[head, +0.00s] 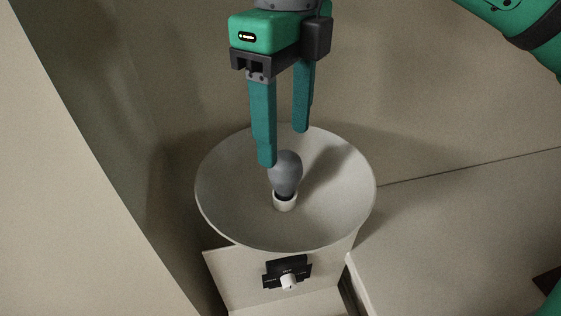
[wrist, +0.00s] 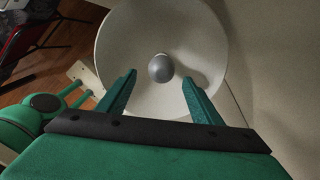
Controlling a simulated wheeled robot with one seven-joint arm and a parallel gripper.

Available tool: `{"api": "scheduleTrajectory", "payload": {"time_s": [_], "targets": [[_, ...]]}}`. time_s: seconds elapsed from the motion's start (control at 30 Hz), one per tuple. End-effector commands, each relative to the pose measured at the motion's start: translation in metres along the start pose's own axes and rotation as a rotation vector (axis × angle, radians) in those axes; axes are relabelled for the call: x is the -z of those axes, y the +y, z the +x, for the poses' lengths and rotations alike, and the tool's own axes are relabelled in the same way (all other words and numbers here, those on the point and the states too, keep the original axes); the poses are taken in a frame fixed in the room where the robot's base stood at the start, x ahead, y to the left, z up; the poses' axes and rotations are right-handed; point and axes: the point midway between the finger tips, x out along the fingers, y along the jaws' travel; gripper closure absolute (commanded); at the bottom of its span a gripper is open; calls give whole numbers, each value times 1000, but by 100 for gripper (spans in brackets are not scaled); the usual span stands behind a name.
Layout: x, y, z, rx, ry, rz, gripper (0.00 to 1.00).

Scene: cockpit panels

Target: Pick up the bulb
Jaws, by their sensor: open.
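The grey bulb (head: 285,172) stands upright in a white socket (head: 285,201) at the middle of a pale round dish (head: 226,205). My gripper (head: 284,148) is open and empty, pointing down above the bulb. In the head view one finger's tip overlaps the upper left of the bulb; I cannot tell whether they touch. In the wrist view the bulb (wrist: 161,68) lies ahead of the fingertips and between their lines, with the dish (wrist: 120,45) behind it.
The dish sits on a pale stand with a black panel and white knob (head: 289,281) on its front. A pale wall (head: 80,180) rises close on the left. A flat pale surface (head: 450,240) lies to the right. The dish rim surrounds the bulb.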

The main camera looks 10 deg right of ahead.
Motion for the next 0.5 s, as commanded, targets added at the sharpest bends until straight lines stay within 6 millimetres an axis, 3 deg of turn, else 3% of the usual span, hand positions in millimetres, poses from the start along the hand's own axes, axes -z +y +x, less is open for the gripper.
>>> {"api": "scheduleTrajectory", "payload": {"time_s": [0.3, 0.5], "targets": [[0, 0, 44, -1, 2, 0, 41], [0, 0, 54, -1, 2, -1, 41]]}}
